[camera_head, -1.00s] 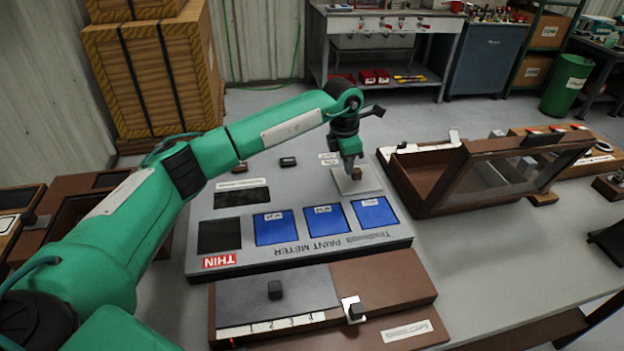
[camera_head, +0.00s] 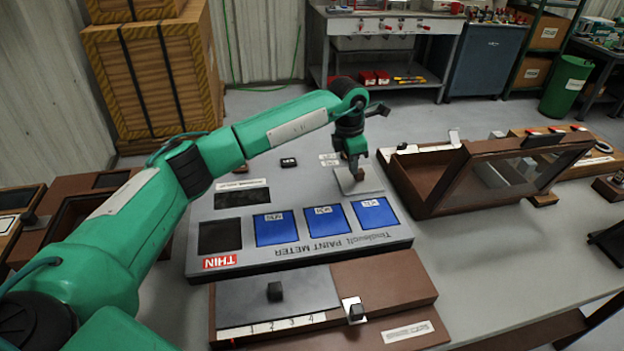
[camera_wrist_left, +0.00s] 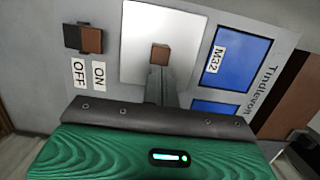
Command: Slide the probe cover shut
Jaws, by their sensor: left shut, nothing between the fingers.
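The probe cover (camera_head: 345,183) is a pale square plate with a small brown knob (camera_head: 362,175), at the back right of the grey paint meter (camera_head: 290,257). In the left wrist view the cover (camera_wrist_left: 195,40) lies flat beside the blue windows, its knob (camera_wrist_left: 160,54) standing up from it. My left gripper (camera_head: 355,170) points down at the cover, fingers shut with nothing between them. In the wrist view its fingertips (camera_wrist_left: 160,82) are right beside the knob; I cannot tell whether they touch it. What lies under the cover is hidden. My right gripper is out of view.
An ON/OFF switch (camera_wrist_left: 83,38) sits near the cover. A brown case with a tilted glass lid (camera_head: 500,175) stands to the right. A brown box with a slider (camera_head: 355,312) lies in front. My left arm spans the left side; bare grey bench shows at the right front.

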